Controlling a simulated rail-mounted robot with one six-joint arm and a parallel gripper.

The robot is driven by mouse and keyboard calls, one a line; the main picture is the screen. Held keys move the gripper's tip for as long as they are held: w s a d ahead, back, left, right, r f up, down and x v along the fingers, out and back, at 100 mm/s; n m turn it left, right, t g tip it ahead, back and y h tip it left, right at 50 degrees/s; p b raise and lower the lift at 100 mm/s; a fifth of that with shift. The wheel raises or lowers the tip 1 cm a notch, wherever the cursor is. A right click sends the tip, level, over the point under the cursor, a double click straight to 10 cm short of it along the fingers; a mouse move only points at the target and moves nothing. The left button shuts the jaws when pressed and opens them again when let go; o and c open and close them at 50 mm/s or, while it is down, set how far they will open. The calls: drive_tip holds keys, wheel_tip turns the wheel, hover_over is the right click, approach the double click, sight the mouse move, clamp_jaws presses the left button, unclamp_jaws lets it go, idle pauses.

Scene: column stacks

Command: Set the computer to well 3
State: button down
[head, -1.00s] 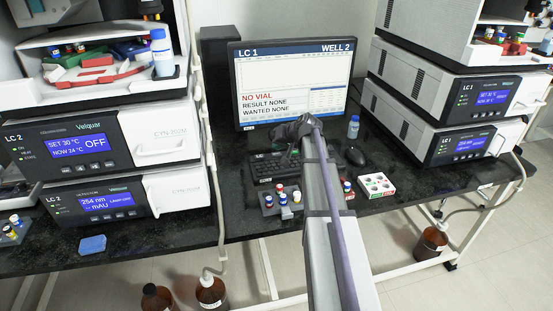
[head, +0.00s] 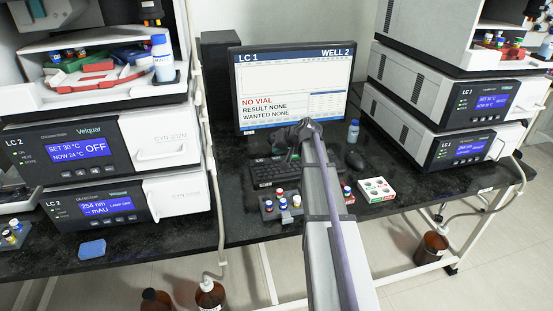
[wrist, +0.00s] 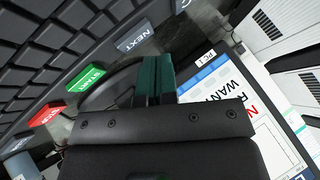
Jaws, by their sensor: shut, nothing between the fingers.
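The computer's monitor (head: 290,80) stands at the back middle and reads LC 1 and WELL 2, with NO VIAL, RESULT NONE and WANTED NONE below. Its black keyboard (head: 268,174) lies in front, partly hidden by my arm. In the wrist view the keyboard (wrist: 55,60) shows a grey-blue NEXT key (wrist: 136,37), a green START key (wrist: 86,79) and a red STOP key (wrist: 45,115). My gripper (wrist: 156,62) is shut and empty, its green fingertips close to the NEXT key. I cannot tell whether they touch anything. The head view hides the fingers behind my wrist.
A black mouse (head: 355,159) and a blue-and-white bottle (head: 353,132) stand right of my arm. A white vial tray (head: 376,190) and a dark vial rack (head: 282,206) sit near the bench's front edge. Instrument stacks flank the bench on both sides.

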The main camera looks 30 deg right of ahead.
sight(278, 157)
idle(0.8)
drive_tip(key=shift+f+b, duration=0.45)
drive_tip(key=shift+f+b, duration=0.4)
drive_tip(key=shift+b, duration=0.05)
idle(0.4)
drive_tip(key=shift+r, duration=0.1)
drive_tip(key=shift+r+p, duration=0.75)
drive_tip(key=shift+p, duration=0.15)
wheel_tip(278, 157, up, 5)
drive_tip(key=p, duration=0.5)
drive_tip(key=shift+r, duration=0.1)
